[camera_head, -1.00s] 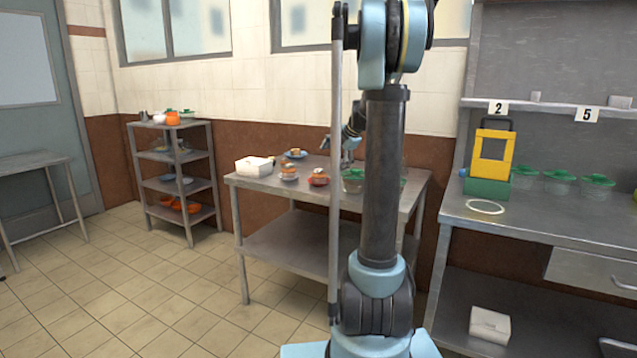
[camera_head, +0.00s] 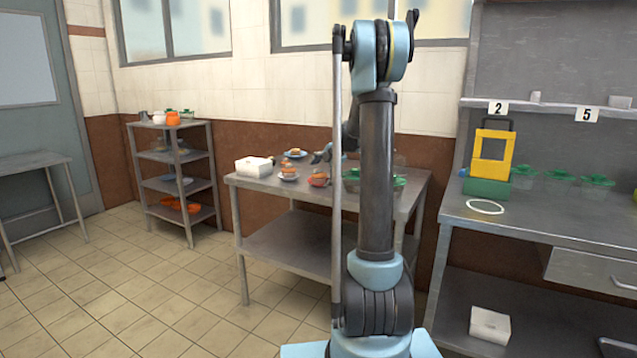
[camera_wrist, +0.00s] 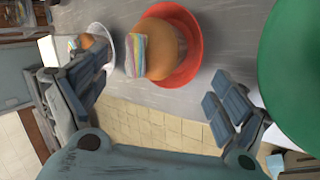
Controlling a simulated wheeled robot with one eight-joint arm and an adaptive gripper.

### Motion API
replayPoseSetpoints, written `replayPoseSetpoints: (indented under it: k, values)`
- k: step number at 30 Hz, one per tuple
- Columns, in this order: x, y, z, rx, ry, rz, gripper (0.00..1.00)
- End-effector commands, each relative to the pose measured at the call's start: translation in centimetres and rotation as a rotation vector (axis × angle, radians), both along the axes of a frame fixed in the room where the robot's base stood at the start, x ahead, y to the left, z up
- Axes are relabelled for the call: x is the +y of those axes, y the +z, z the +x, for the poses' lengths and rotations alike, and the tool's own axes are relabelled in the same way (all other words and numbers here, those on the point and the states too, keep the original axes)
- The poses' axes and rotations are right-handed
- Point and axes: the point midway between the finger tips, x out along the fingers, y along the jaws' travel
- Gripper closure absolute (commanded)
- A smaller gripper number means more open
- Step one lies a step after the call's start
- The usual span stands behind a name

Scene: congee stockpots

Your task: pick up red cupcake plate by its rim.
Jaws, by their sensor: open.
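The red plate (camera_wrist: 195,58) carries an orange-brown cupcake (camera_wrist: 165,48) with a striped piece beside it. In the wrist view it lies on the metal table, ahead of my gripper (camera_wrist: 160,85) and between the lines of its two fingers. The fingers are spread wide and nothing is between them. No finger visibly touches the plate. My arm hides part of the table to the right.
A white plate with a cupcake (camera_head: 289,177) stands left of the red plate. A large green lid (camera_wrist: 295,60) is close to the right finger.

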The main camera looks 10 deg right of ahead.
Motion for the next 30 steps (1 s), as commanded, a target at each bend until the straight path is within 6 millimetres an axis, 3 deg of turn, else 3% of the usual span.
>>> replayPoseSetpoints:
  k: [5, 12, 13, 20, 30]
  values:
    - [0.7, -1.5, 1.1, 0.0, -0.001, 0.001, 0.09]
    - [0.7, -1.7, 1.2, 0.0, -0.001, 0.0, 0.09]
    - [0.7, -1.7, 1.2, 0.0, -0.001, 0.0, 0.11]
    - [0.7, -1.7, 1.2, 0.0, -0.001, 0.0, 0.62]
    - [0.7, -1.5, 1.2, 0.001, -0.001, -0.001, 0.62]
